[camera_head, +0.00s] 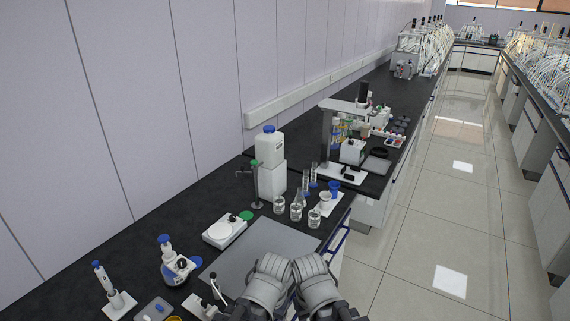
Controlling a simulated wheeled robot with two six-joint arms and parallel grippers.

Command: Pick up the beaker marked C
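Three small clear glass beakers stand in a row on the dark bench: a left one (279,206), a middle one (296,213) and a right one (314,219). Their marks are too small to read, so I cannot tell which is C. My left gripper (272,264) and my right gripper (311,265) are side by side at the bottom middle, nearer to me than the beakers and apart from them. Their fingertips are not clear, so I cannot tell whether they are open or shut.
A grey mat (258,246) lies before the beakers. A white balance-like device (225,231) and a blue-capped dispenser bottle (175,265) are left. Floor is clear right.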

